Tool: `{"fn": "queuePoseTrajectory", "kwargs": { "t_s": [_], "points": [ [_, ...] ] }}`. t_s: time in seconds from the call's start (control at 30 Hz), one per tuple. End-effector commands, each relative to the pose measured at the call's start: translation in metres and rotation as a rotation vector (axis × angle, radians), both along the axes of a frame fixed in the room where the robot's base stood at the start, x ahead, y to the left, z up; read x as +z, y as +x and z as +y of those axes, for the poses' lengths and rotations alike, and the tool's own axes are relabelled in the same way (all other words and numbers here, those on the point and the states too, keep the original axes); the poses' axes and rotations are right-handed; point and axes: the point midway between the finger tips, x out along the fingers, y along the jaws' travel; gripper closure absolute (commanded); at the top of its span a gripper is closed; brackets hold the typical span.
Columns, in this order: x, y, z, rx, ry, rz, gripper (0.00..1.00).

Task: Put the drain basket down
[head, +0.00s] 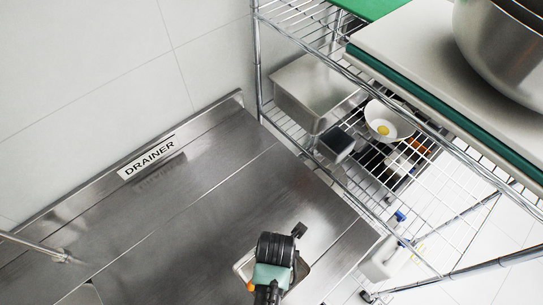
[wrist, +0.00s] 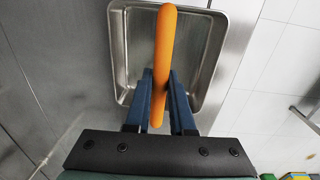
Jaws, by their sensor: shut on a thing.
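The drain basket (wrist: 131,50) appears as a shallow rectangular steel pan with rounded corners and an orange handle (wrist: 166,38) above it. My gripper (wrist: 160,80) is shut on the orange handle, with one blue finger on each side. In the head view my gripper (head: 272,273) is over the right part of the steel drainer surface (head: 200,220). It hides most of the basket; only rim parts (head: 241,268) show beside it. I cannot tell whether the basket touches the surface or hangs just above it.
A DRAINER label (head: 152,157) is on the raised back edge. The drainer to the left of my gripper is largely clear. A wire shelf rack (head: 345,195) stands to the right, holding a steel container (head: 312,88), a white bowl (head: 388,122) and small items.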

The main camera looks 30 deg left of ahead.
Motion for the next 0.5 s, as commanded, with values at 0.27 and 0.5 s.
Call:
{"fn": "queuePoseTrajectory", "kwargs": {
  "t_s": [0.27,0.5],
  "points": [
    [0.0001,-0.0003,-0.0001,0.000,0.000,0.001,0.48],
    [0.0009,-0.0002,-0.0001,0.000,0.000,0.000,0.48]
  ]
}}
